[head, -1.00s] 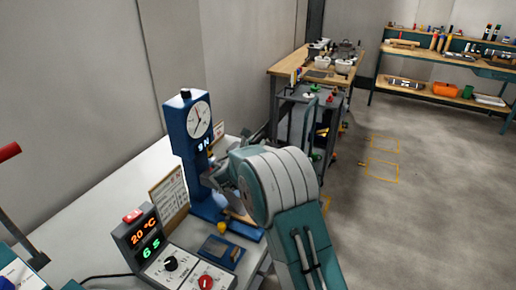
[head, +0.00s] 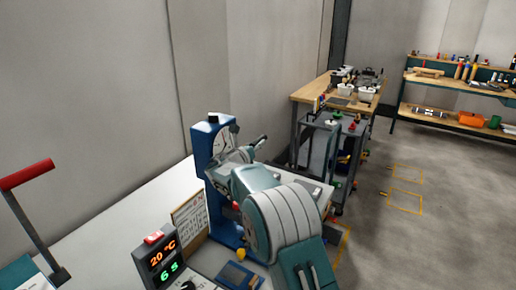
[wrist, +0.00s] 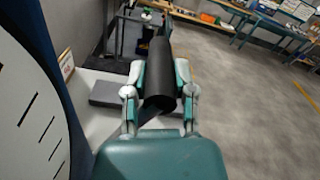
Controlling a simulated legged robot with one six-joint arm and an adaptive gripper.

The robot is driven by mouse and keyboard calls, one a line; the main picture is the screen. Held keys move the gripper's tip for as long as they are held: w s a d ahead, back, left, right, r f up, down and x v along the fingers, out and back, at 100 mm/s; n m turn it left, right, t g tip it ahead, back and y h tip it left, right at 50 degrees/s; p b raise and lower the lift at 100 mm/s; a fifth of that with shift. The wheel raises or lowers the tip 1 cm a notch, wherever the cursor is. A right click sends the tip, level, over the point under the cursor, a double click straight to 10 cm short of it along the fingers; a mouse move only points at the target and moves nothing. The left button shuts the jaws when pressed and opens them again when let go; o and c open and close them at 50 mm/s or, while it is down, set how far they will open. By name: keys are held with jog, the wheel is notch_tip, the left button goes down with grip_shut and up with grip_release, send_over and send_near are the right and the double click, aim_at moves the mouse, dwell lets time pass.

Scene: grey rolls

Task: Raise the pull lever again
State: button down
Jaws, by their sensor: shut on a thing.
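In the wrist view a black cylindrical grip, the pull lever's handle (wrist: 159,72), lies between the two fingers of my gripper (wrist: 160,92). The fingers are shut on it from both sides. In the head view my gripper (head: 250,149) is up in front of the blue gauge stand (head: 201,150), at the height of its dial, and hides part of it. The rest of the lever is hidden behind my gripper. The dial's white face also shows large at the left of the wrist view (wrist: 28,115).
A red-handled lever (head: 28,174) stands at the left. A control box (head: 160,258) with lit digits sits on the white bench (head: 130,215) in front of the stand. A grey cart (head: 330,150) and wooden table (head: 325,88) stand behind.

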jog(key=shift+f, duration=0.1)
jog(key=shift+c, duration=2.2)
grip_release()
jog(key=shift+w+d, duration=0.1)
jog(key=shift+w, duration=0.1)
jog(key=shift+s+a, duration=0.2)
jog(key=shift+a, duration=0.05)
jog(key=v, duration=1.1)
jog(key=shift+s, duration=0.2)
jog(key=shift+a+f, duration=0.1)
jog(key=shift+c, duration=0.4)
